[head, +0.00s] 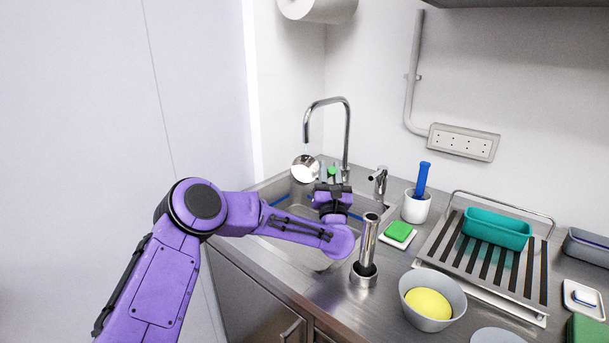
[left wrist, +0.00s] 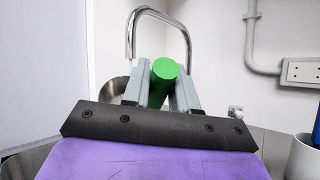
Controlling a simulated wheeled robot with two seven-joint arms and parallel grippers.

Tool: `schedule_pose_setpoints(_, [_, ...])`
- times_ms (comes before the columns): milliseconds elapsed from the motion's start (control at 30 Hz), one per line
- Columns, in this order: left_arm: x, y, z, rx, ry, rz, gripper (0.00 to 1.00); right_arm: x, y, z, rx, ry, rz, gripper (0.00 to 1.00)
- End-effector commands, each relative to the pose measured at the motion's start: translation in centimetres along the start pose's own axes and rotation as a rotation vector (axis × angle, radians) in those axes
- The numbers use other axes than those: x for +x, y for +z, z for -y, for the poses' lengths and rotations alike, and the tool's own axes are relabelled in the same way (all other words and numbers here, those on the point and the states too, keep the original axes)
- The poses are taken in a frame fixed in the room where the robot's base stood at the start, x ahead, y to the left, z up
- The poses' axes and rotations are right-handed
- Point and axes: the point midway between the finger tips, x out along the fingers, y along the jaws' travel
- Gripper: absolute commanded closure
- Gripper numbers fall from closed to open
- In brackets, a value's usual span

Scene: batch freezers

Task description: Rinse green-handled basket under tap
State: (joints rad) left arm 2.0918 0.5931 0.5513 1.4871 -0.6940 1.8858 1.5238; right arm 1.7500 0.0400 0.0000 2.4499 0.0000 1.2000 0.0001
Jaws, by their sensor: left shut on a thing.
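My left gripper (head: 332,182) is over the sink and shut on the green handle (head: 332,171) of a metal basket. In the left wrist view the green handle (left wrist: 163,80) stands between the two grey fingers. The round, shiny basket (head: 305,168) is held tilted just below the spout of the tall curved tap (head: 347,130). Part of the basket (left wrist: 112,89) shows left of the fingers in the left wrist view. I cannot clearly tell whether water is running. My right gripper is not in view.
The steel sink (head: 285,205) is partly hidden by my left arm. Right of it stand a metal cylinder (head: 367,245), a white cup with a blue-handled tool (head: 422,180), a green sponge (head: 398,231), a grey bowl (head: 440,310) and a drying rack with a teal tub (head: 497,229).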

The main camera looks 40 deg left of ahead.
Motion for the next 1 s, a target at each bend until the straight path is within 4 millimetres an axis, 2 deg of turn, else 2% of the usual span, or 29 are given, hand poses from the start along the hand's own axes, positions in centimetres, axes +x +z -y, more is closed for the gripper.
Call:
schedule_pose_setpoints(800, [-6.3, 3.4, -1.8, -0.002, 0.0, 0.001, 1.0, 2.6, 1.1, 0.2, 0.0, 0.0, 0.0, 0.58])
schedule_pose_setpoints(1000, [-6.8, 3.8, -2.0, -0.001, 0.0, 0.001, 1.0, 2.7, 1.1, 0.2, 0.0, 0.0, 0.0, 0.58])
